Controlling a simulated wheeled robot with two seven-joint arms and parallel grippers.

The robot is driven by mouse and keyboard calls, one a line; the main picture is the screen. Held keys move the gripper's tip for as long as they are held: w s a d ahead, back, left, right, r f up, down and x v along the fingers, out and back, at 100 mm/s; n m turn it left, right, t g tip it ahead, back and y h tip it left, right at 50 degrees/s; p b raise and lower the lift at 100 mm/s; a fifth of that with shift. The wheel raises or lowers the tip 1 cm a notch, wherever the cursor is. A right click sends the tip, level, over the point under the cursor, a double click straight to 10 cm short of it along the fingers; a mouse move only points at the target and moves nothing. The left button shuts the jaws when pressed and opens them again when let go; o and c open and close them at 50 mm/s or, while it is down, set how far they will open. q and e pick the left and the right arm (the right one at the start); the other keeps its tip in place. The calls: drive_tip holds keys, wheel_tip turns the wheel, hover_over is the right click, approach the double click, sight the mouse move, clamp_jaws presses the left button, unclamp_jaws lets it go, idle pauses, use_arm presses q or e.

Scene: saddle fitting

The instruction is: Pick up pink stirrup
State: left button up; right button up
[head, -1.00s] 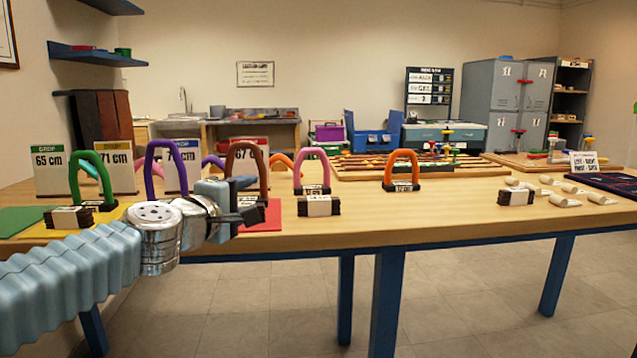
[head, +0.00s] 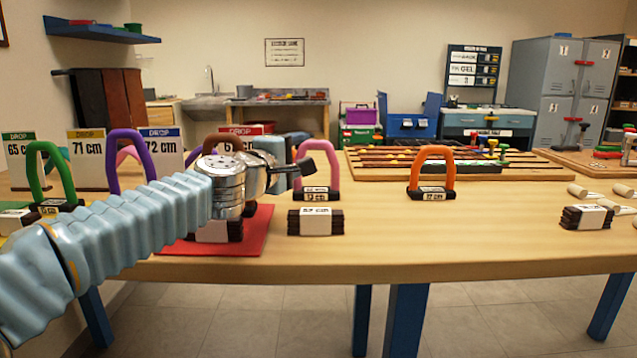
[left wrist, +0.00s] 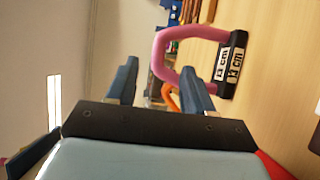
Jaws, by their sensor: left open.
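The pink stirrup (head: 330,172) stands upright on the wooden table, an arch on a dark base with a "13 cm" label. My left gripper (head: 308,164) is at its left side in the head view, partly in front of it. In the left wrist view the pink stirrup (left wrist: 168,62) lies ahead of the open fingers (left wrist: 163,85), its arch reaching toward the gap between them and its base to the right. The jaws hold nothing. My right gripper is not in view.
An orange stirrup (head: 434,168) stands to the right. A dark labelled block (head: 315,222) lies in front of the pink stirrup. Purple (head: 125,150) and green (head: 40,165) stirrups stand left. A red mat (head: 258,228) lies under my left arm. Table between pink and orange stirrups is clear.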

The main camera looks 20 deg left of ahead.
sight(313, 146)
use_arm(q)
drive_tip(key=p+x, duration=0.1)
drive_tip(key=x, duration=0.7)
drive_tip(key=shift+a, duration=0.2)
clamp_jaws()
